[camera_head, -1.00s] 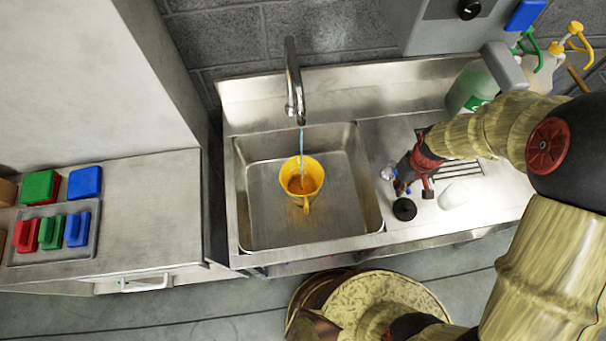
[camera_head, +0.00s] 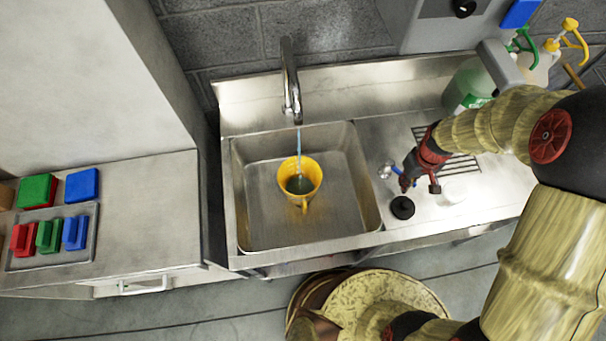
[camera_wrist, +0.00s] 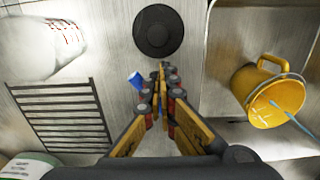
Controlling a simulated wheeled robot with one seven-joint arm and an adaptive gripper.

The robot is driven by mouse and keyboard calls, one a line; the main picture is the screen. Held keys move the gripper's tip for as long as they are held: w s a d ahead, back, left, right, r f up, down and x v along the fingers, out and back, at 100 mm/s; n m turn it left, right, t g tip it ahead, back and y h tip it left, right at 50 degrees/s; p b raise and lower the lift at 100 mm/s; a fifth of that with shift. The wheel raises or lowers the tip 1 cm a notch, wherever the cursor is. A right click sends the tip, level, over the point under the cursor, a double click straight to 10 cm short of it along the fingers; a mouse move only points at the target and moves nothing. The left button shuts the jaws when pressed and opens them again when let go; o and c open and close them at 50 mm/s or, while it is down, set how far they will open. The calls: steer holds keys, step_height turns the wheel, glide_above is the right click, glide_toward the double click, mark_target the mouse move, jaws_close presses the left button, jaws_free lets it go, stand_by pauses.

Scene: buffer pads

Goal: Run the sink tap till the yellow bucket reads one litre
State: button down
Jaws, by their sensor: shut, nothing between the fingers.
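The yellow bucket (camera_head: 310,187) stands upright in the sink basin (camera_head: 345,205), under the tap spout (camera_head: 291,95). A thin blue stream of water (camera_head: 298,140) runs from the spout into it, and dark water shows inside. The bucket (camera_wrist: 275,97) also shows at the right of the wrist view; I cannot read its level marks. My gripper (camera_head: 404,188) is shut and empty over the counter right of the basin. In the wrist view its fingertips (camera_wrist: 162,70) are together beside a small blue-ended tap handle (camera_wrist: 135,79); I cannot tell whether they touch.
A round black stopper (camera_head: 402,208) lies on the counter near my gripper. A white container with red marks (camera_wrist: 38,48) and a slotted drain (camera_wrist: 62,115) are nearby. A green-labelled jug (camera_head: 468,88) stands at the back right. Pads lie in a tray (camera_head: 22,263) at the left.

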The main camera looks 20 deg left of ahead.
steer(key=shift+w+d, duration=0.4)
steer(key=shift+w, duration=0.3)
steer(key=r+p, duration=0.1)
steer(key=s+r+p, duration=0.1)
steer(key=r, duration=0.1)
steer(key=s+a+r+p, duration=0.1)
steer(key=r, duration=0.1)
steer(key=shift+p, duration=0.3)
steer(key=shift+w, duration=0.1)
steer(key=w+d, duration=0.1)
steer(key=w, duration=0.7)
steer(key=shift+w+d+b, duration=0.2)
steer(key=shift+w+b, duration=0.05)
steer(key=shift+b, duration=0.1)
